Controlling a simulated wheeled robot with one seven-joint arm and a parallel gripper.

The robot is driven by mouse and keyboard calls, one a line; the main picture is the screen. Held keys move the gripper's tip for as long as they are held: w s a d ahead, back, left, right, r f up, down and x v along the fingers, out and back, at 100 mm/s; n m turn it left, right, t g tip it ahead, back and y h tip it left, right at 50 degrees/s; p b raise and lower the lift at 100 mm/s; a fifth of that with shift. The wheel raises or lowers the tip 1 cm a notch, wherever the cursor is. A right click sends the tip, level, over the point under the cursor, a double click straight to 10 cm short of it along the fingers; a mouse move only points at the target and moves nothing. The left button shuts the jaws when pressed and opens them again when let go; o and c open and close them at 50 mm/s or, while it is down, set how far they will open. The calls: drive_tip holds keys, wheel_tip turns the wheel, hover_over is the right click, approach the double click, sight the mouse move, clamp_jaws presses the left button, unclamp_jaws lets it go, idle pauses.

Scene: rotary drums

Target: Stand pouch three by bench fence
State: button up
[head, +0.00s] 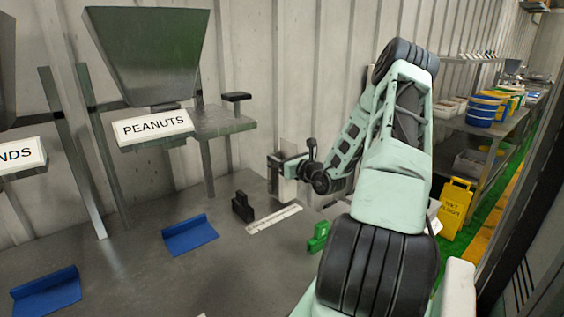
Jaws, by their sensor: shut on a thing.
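My gripper (276,172) is in the middle of the head view, above the grey bench (130,270) and close to the corrugated wall. It is shut on a pale, flat thing, likely the pouch (287,188), held upright; my gripper hides part of it. No number on it can be read. Two blue L-shaped pieces with raised backs, a nearer one (45,291) and a farther one (190,234), stand on the bench left of my gripper. I cannot tell which piece is the bench fence.
A white ruler-like strip (273,220), a black block (242,207) and a green block (319,237) lie below my gripper. A hopper (152,52) labelled PEANUTS stands at left over a shelf (222,122). Bare bench lies between the blue pieces. A yellow floor sign (454,208) stands right.

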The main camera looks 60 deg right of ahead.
drive_tip(key=shift+f, duration=0.6)
drive_tip(key=shift+f, duration=0.15)
drive_tip(key=o, duration=1.6)
drive_tip(key=shift+o, duration=0.2)
